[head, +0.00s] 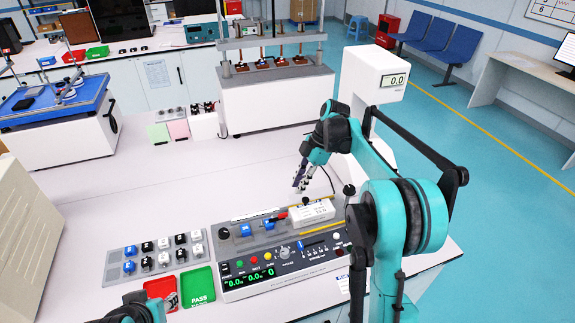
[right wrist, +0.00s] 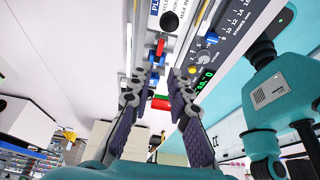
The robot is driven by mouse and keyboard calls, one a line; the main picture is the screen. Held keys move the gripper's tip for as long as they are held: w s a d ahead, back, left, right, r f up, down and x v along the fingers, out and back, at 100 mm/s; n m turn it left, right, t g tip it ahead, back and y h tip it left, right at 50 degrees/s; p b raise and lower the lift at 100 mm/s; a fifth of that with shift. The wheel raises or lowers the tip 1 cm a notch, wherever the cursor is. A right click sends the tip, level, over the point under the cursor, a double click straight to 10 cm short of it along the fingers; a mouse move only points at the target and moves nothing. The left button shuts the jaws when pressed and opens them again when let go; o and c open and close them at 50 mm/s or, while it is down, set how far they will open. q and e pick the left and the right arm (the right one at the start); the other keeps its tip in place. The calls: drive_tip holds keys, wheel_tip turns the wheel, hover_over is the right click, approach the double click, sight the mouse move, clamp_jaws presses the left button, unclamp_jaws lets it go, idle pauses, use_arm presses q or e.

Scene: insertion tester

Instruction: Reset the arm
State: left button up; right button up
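My right gripper (head: 300,180) hangs above the back of the insertion tester (head: 285,262), over the bench and apart from it. In the right wrist view its two purple-padded fingers (right wrist: 157,95) stand apart with nothing held between them. The tester has a dark control panel with green digits, coloured buttons and a knob, and a white block (head: 312,213) on its top. A red part and blue parts on the tester show beyond the fingers in the right wrist view. At the bottom left of the head view, a teal part of my left arm shows; its fingers cannot be made out clearly.
A grey tray (head: 117,277) of blue, black and white switches lies left of the tester. A green PASS tray (head: 198,284) and a red tray (head: 158,284) lie before it. A white instrument reading 0.0 (head: 388,83) stands behind my right arm. The bench middle is clear.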

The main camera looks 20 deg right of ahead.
drive_tip(key=s+a+r+m+t+h+b, duration=0.1)
drive_tip(key=s+a+r+m+t, duration=0.1)
drive_tip(key=s+m, duration=0.4)
drive_tip(key=s+a+r+m+t+h+b, duration=0.1)
drive_tip(key=s+a+m, duration=0.15)
drive_tip(key=s, duration=0.45)
drive_tip(key=s+f+m+t+h, duration=0.1)
drive_tip(key=s+f+m+t, duration=0.1)
drive_tip(key=s+m, duration=0.3)
drive_tip(key=s+f+m+t+h+b, duration=0.1)
drive_tip(key=s+f+m, duration=0.3)
drive_tip(key=s, duration=0.4)
drive_tip(key=shift+s+a+f+m+t, duration=0.3)
drive_tip(key=shift+s+a+m+t, duration=0.15)
drive_tip(key=shift+t, duration=0.25)
